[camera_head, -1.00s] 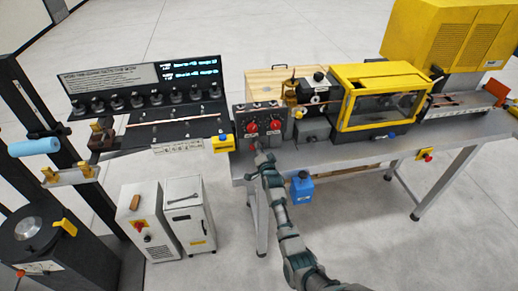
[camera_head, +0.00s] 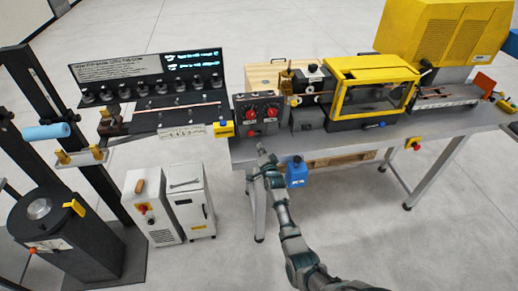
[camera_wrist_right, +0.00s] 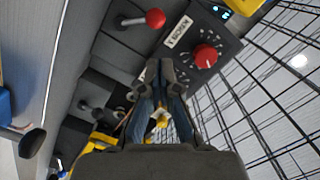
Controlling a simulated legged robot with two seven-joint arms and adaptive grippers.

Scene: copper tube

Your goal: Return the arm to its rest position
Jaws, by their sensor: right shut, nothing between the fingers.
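My right gripper (camera_head: 261,149) is in the head view, in front of the workbench's front edge and just below the control box with red knobs (camera_head: 259,115). Its arm comes up from the bottom of the picture. In the right wrist view my right gripper (camera_wrist_right: 160,70) shows its two fingers together with nothing held between them. A red dial (camera_wrist_right: 205,56) and a red ball-ended lever (camera_wrist_right: 154,18) lie beyond the fingertips there. My left gripper is not in view.
The workbench (camera_head: 340,147) carries a yellow-framed machine (camera_head: 372,85). A blue box (camera_head: 297,172) hangs at its front, close right of my right forearm. Two white cabinets (camera_head: 190,200) stand on the floor to the left. The floor around my arm is clear.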

